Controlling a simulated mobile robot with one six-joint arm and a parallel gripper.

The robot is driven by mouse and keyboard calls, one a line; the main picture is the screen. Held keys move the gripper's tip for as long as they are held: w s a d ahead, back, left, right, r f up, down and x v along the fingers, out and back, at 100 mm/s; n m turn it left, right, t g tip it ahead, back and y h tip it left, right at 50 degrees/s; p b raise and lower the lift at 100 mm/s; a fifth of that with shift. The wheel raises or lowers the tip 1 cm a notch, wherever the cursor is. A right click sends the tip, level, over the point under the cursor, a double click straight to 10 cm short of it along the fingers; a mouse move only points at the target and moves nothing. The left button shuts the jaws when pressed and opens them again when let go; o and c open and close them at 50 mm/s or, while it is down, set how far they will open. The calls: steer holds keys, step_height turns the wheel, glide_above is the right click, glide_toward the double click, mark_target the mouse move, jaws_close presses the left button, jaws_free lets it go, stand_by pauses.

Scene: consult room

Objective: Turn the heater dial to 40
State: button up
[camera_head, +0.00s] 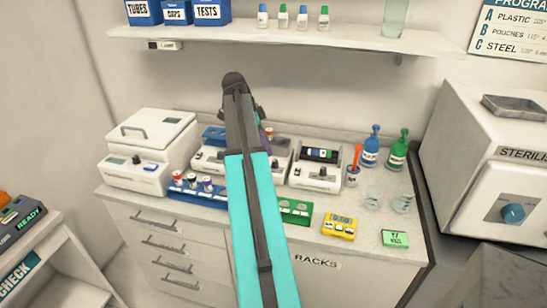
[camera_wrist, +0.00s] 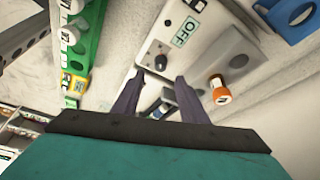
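In the wrist view, a white device front carries a small display (camera_wrist: 188,30) reading OFF and a dark round dial (camera_wrist: 160,62). This may be the heater; no name or 40 mark is readable. My gripper (camera_wrist: 159,78) is open and empty, its two purple-grey fingers apart. The dial appears between and just beyond the fingertips in the picture; I cannot tell the gap in depth. In the head view, my arm covers the middle of the counter, so the gripper tips and much of the middle white device (camera_head: 210,158) are hidden.
A lidded white machine (camera_head: 150,150) stands left, another white device (camera_head: 318,168) right of my arm. A rack of tubes (camera_head: 198,190), a yellow timer (camera_head: 340,226) and bottles (camera_head: 371,147) crowd the counter. A shelf (camera_head: 300,35) is above; the sterilizer (camera_head: 500,150) is at right.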

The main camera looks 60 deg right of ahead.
mark_target(275, 161)
steer(key=shift+p+x, duration=0.9)
steer(key=shift+x, duration=2.7)
steer(key=c, duration=0.9)
steer(key=shift+a, duration=0.2)
jaws_close()
steer(key=shift+d, duration=0.15)
